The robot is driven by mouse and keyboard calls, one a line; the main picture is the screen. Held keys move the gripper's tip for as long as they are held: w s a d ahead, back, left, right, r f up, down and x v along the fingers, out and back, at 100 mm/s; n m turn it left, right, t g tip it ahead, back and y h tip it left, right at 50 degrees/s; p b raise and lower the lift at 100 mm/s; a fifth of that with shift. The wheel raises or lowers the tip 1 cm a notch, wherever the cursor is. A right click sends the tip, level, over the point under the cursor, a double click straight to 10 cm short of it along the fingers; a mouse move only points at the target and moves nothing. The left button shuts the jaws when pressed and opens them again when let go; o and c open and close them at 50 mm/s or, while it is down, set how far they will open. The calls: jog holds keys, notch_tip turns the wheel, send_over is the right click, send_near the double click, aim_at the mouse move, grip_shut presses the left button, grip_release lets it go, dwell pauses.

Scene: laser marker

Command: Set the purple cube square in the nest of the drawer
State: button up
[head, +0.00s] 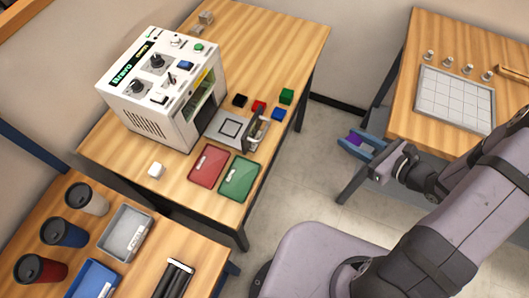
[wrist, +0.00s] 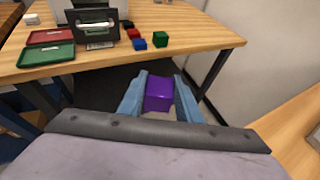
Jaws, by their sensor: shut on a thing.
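My gripper (head: 363,148) is shut on the purple cube (head: 355,139), held over the floor gap between two tables. In the wrist view, the purple cube (wrist: 159,95) sits between the two blue fingers of my gripper (wrist: 160,92). The drawer (head: 231,127) of the white machine (head: 165,85) is pulled out over the table, with a dark-outlined square nest (head: 231,128) on its plate. In the wrist view, the drawer's dark front with its handle (wrist: 97,27) faces me. My gripper is well apart from the drawer, to its right in the head view.
Black (head: 240,101), red (head: 259,106), blue (head: 279,114) and green (head: 287,96) cubes stand beside the drawer. Red (head: 208,165) and green (head: 239,178) trays lie in front of it. A white cube (head: 156,170) stands left. The right table (head: 402,120) bears a gridded plate (head: 455,98).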

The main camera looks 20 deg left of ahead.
jog(key=s+a+r+n+g, duration=0.1)
jog(key=s+a+r, duration=0.1)
jog(key=a, duration=0.6)
jog(key=s+a+r+n+g, duration=0.1)
jog(key=s+a+r+g, duration=0.1)
jog(key=a, duration=0.6)
jog(key=s+a+r+n+g+y+p, duration=0.1)
jog(key=s+a+r, duration=0.1)
jog(key=a, duration=0.5)
jog(key=shift+s+a+r+n, duration=0.15)
jog(key=shift+s+a+n, duration=0.25)
jog(key=shift+s, duration=0.1)
jog(key=s+a+n+g+h+b, duration=0.1)
jog(key=s+a+n+g+b, duration=0.35)
jog(key=s+a, duration=0.55)
jog(key=s+a+n+g+h+b, duration=0.1)
jog(key=s+a+n+g+b, duration=0.4)
jog(key=s, duration=1)
jog(key=s+d+f+n+g+h+b, duration=0.1)
jog(key=s+n+g+h+b, duration=0.45)
jog(key=s, duration=1.65)
jog(key=shift+w+f, duration=0.2)
jog(key=shift+f, duration=4.85)
